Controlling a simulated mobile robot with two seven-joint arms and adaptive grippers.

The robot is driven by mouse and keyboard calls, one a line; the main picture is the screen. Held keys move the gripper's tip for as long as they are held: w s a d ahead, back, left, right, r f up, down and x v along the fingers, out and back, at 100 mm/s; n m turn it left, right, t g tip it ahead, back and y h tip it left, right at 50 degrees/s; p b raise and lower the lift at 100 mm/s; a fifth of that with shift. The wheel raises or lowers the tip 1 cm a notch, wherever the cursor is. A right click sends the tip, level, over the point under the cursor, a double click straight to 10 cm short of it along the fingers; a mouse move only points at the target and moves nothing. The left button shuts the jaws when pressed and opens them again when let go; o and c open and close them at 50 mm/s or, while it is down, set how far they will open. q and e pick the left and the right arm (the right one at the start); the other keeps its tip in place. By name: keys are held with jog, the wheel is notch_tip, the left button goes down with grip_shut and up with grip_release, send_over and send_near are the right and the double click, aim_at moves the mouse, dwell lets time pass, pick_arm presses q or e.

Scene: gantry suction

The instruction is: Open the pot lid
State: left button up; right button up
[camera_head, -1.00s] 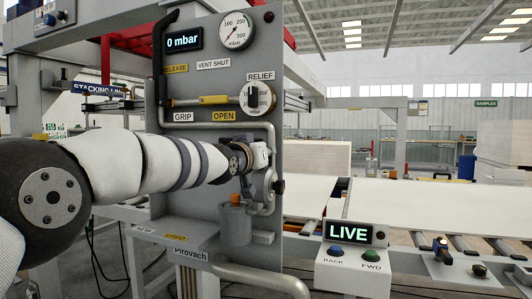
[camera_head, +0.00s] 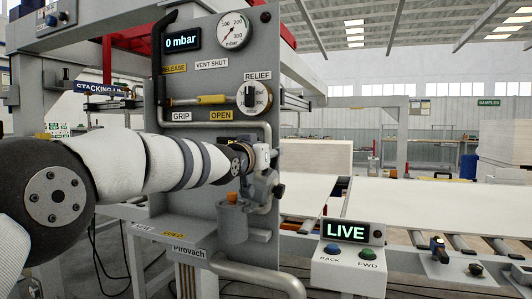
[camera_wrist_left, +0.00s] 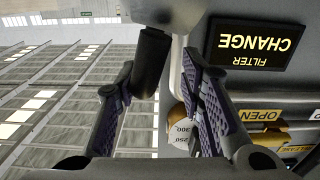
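The grey pot (camera_head: 262,188) is a rounded housing on the lower right of the panel, with a dark knob (camera_head: 278,191) on its right side. Its lid is partly hidden by my left gripper (camera_head: 261,157), which is at the pot's upper part. In the left wrist view my left gripper (camera_wrist_left: 158,62) has its two fingers apart. A dark cylindrical handle (camera_wrist_left: 151,58) shows between the fingertips, with gaps visible beside it. I cannot tell whether either finger touches it. My right gripper is in no view.
The upright panel (camera_head: 205,90) carries gauges, a relief dial (camera_head: 254,96) and pipes close to my arm. A grey cup (camera_head: 233,224) with a brown top stands below my gripper on the shelf. A control box (camera_head: 347,265) is at right. A lit FILTER CHANGE display (camera_wrist_left: 255,45) shows in the wrist view.

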pick_arm(q)
jog(key=shift+a, duration=0.1)
jog(key=v, duration=1.2)
jog(key=shift+c, duration=0.6)
